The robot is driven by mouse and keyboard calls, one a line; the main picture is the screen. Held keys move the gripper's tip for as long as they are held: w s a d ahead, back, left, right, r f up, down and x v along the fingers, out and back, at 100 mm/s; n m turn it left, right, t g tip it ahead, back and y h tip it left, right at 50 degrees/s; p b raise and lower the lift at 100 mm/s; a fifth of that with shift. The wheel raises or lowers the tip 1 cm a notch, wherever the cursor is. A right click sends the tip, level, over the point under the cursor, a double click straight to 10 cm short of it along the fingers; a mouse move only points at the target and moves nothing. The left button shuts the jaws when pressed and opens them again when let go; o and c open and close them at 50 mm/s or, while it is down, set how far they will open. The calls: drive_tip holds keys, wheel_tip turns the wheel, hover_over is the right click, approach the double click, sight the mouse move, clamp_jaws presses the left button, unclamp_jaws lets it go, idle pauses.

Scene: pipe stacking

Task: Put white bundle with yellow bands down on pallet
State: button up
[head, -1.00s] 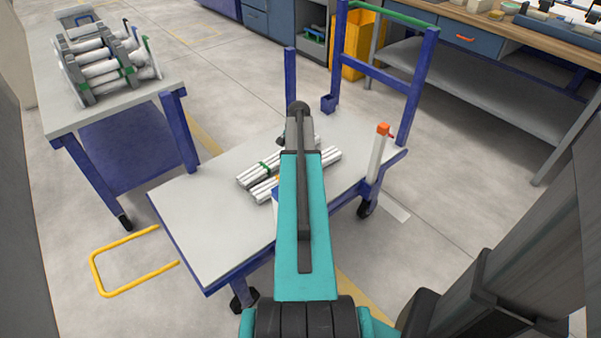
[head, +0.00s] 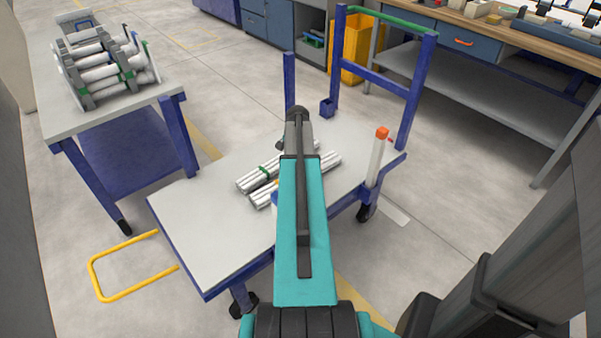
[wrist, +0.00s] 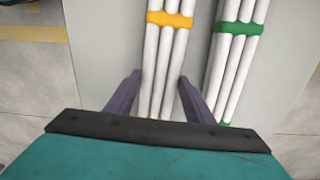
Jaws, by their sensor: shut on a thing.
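The white bundle with a yellow band (wrist: 166,50) is between the two dark fingers of my gripper (wrist: 159,76) in the wrist view. The fingers are shut on it. In the head view this bundle (head: 263,199) is partly hidden behind my teal arm, and the gripper is hidden too. It is at or very near the grey deck of the blue-framed cart (head: 200,222), which looks like the pallet. A white bundle with green bands (wrist: 236,55) lies beside it, roughly parallel, with a narrow gap; it also shows in the head view (head: 250,182).
A blue upright frame with a green bar (head: 392,22) stands at the deck's far end. A white post with an orange top (head: 377,160) stands at its right edge. A table with racked pipes (head: 110,70) is at left. The deck's near left part is clear.

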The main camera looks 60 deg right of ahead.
drive_tip(key=shift+r, duration=0.5)
wheel_tip(320, 180, up, 3)
drive_tip(key=shift+a+f+p, duration=0.1)
drive_tip(key=shift+p, duration=0.2)
drive_tip(key=s+a, duration=0.2)
drive_tip(key=a, duration=0.5)
drive_tip(key=s+a+r, duration=0.1)
drive_tip(key=s+a, duration=0.2)
drive_tip(key=a, duration=0.5)
drive_tip(key=shift+p, duration=0.35)
drive_tip(key=shift+r, duration=0.1)
drive_tip(key=shift+w, duration=0.1)
